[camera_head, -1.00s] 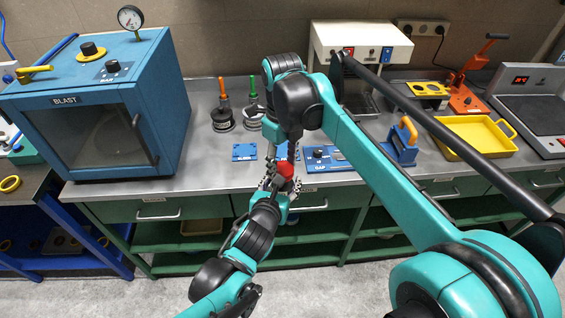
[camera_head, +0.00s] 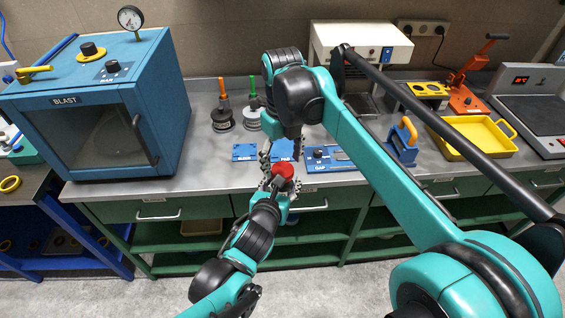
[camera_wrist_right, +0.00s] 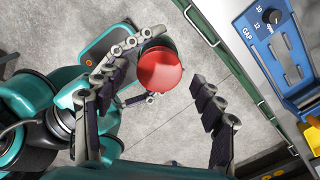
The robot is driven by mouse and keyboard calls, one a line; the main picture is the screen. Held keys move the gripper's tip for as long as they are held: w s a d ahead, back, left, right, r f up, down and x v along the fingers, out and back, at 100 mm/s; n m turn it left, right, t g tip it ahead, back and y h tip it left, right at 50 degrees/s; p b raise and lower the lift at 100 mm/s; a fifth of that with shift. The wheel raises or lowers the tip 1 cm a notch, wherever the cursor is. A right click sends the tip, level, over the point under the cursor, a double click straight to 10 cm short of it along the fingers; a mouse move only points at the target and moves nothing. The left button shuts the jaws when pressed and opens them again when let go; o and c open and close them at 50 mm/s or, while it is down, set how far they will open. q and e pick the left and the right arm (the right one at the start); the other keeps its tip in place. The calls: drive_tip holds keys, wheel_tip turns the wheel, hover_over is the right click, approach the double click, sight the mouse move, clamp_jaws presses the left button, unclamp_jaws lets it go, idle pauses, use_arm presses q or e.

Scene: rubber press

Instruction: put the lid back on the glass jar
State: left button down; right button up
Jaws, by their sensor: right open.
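The red round lid (camera_head: 284,170) shows in the head view at the end of my left arm. In the right wrist view the lid (camera_wrist_right: 160,69) is a glossy red disc between the fingers of my left gripper (camera_wrist_right: 143,68). My left gripper (camera_head: 278,185) appears shut on the glass jar beneath the lid, in the air before the bench. The jar itself is mostly hidden, so I cannot tell how well the lid sits on it. My right gripper (camera_wrist_right: 165,105) is open and empty, its fingers apart on either side, close above the lid and not visibly touching it.
The metal bench (camera_head: 221,160) stands behind my grippers. It bears a blue blast cabinet (camera_head: 99,125), two weights with orange and green handles, blue gauge blocks (camera_head: 330,157) and a yellow tray (camera_head: 480,150). The floor in front is clear.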

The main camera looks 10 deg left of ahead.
drive_tip(key=shift+r, duration=1.75)
drive_tip(key=shift+c, duration=0.4)
